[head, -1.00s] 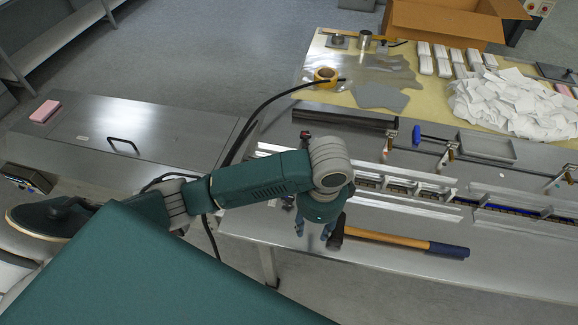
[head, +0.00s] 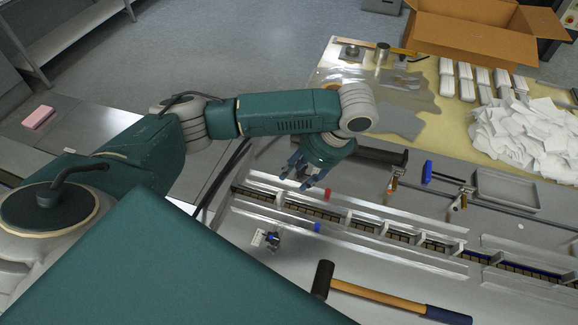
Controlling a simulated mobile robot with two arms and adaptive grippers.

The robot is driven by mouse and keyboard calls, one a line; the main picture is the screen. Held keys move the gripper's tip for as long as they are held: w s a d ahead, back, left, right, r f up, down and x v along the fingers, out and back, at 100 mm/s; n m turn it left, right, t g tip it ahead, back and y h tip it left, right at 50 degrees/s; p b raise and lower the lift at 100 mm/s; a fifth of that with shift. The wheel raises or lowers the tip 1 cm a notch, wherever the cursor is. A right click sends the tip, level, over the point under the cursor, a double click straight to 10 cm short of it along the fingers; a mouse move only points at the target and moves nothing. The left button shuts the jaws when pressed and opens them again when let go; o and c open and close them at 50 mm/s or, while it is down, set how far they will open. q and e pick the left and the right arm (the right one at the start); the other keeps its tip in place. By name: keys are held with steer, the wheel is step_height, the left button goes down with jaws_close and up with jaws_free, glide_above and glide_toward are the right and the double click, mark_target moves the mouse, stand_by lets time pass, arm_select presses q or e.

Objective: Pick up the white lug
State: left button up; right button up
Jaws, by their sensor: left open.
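My left gripper (head: 303,177) points down with its blue fingers apart and nothing seen between them. It hangs over the back side of the long metal infeed channel (head: 375,226), near its left part. Light-coloured upright lugs (head: 459,249) stand along the channel. I cannot tell for sure which piece is the white lug. A small white piece (head: 258,238) lies on the steel table in front of the channel, beside a small dark and blue fitting (head: 272,240). My right gripper is not in view.
A hammer (head: 385,297) lies at the table's front. A blue-handled clamp (head: 427,172) and a shallow metal tray (head: 505,190) lie behind the channel. White packets (head: 525,132) are heaped at back right by an open cardboard box (head: 480,35). Steel between channel and hammer is mostly clear.

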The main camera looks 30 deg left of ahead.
mark_target(280, 194)
arm_select(q)
steer(key=x, duration=0.2)
steer(key=s+x, duration=0.1)
steer(key=x, duration=0.2)
steer(key=shift+s+a+f, duration=0.15)
steer(key=shift+a+f, duration=0.05)
steer(key=shift+a, duration=0.05)
steer(key=p+x, duration=0.1)
steer(key=x, duration=0.2)
steer(key=shift+s+f+p, duration=0.2)
steer(key=shift+f+p, duration=0.1)
steer(key=shift+p, duration=0.1)
steer(key=shift+a+f, duration=0.2)
steer(key=shift+f, duration=0.25)
steer(key=c, duration=0.8)
jaws_close()
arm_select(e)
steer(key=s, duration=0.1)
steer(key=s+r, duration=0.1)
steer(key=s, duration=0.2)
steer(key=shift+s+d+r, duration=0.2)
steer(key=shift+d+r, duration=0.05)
